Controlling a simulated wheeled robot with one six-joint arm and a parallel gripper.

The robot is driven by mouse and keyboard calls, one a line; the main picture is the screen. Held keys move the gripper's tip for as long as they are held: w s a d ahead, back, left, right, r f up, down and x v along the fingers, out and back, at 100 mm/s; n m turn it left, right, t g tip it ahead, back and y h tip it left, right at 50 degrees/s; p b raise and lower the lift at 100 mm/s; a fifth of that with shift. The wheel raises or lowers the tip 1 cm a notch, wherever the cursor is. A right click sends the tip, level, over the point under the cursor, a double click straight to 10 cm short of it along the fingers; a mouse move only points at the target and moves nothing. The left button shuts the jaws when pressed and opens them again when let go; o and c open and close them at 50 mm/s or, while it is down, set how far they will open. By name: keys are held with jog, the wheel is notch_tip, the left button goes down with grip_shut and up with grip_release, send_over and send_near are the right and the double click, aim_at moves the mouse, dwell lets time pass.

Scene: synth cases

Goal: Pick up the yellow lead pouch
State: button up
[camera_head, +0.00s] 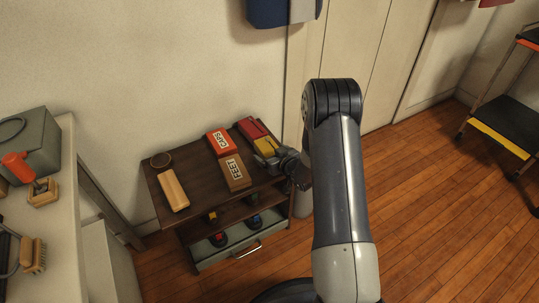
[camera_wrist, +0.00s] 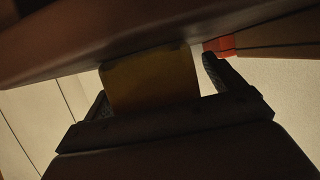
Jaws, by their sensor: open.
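The yellow lead pouch (camera_head: 266,146) lies at the right end of the brown shelf top, beside a brown box marked FEET. My gripper (camera_head: 277,158) is at the pouch, reaching in from the right and partly hiding it. In the wrist view the pouch (camera_wrist: 150,85) shows as a dark yellow shape between the two open fingers of my gripper (camera_wrist: 156,76). A gap shows between the pouch and the right finger. Contact on the left side is too dark to tell.
The shelf top (camera_head: 185,222) also holds a red box marked CAPS (camera_head: 220,141), the FEET box (camera_head: 234,172), a red item (camera_head: 251,128) behind the pouch, a wooden block (camera_head: 173,190) and a round brown thing (camera_head: 160,160). A pale bench (camera_head: 66,200) stands at left.

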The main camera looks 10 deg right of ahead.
jog(key=shift+w, duration=0.15)
jog(key=c, duration=1.1)
